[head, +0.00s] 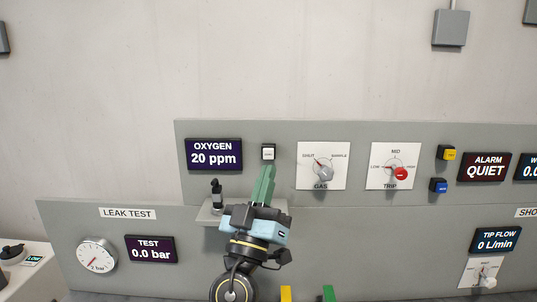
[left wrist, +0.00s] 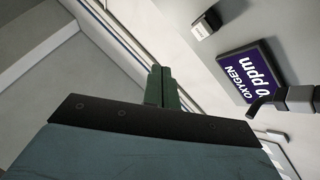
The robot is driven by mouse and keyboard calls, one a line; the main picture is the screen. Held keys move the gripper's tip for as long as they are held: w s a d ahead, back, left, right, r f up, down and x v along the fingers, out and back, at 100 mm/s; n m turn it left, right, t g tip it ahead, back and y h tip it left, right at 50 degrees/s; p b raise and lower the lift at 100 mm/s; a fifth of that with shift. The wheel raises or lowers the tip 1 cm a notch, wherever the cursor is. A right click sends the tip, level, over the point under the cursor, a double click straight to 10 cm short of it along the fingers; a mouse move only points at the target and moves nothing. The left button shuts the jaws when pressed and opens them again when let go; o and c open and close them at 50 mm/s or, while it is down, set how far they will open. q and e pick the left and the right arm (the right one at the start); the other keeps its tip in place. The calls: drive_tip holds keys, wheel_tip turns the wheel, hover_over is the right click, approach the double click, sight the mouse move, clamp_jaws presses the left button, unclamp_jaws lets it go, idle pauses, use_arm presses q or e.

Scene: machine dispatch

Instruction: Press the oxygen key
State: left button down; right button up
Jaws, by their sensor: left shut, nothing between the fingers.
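The oxygen key (head: 268,152) is a small white square button in a black frame, on the grey panel just right of the oxygen display (head: 213,155), which reads 20 ppm. My left gripper (head: 264,182) is shut and empty, its green fingers pointing up just below the key in the head view. In the left wrist view the shut green fingers (left wrist: 161,85) show, with the key (left wrist: 206,24) to their upper right and the oxygen display (left wrist: 250,70) to the right. The fingertips look apart from the key.
A small shelf (head: 207,216) with a black fitting (head: 216,190) juts out beside my left gripper. The gas dial (head: 321,166) and trip dial (head: 393,166) are to the right, then yellow (head: 447,153) and blue (head: 438,186) buttons. A pressure gauge (head: 97,255) is lower left.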

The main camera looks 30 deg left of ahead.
sight(268, 154)
use_arm(q)
drive_tip(key=w+a+b, duration=0.1)
drive_tip(key=w+a, duration=0.2)
drive_tip(key=w, duration=0.2)
drive_tip(key=shift+w+a, duration=0.2)
idle(1.2)
drive_tip(key=shift+b, duration=0.3)
idle(0.5)
drive_tip(key=shift+w+a+r, duration=0.1)
drive_tip(key=shift+a+r, duration=0.05)
drive_tip(key=shift+a+r+b, duration=0.15)
drive_tip(key=shift+b, duration=0.25)
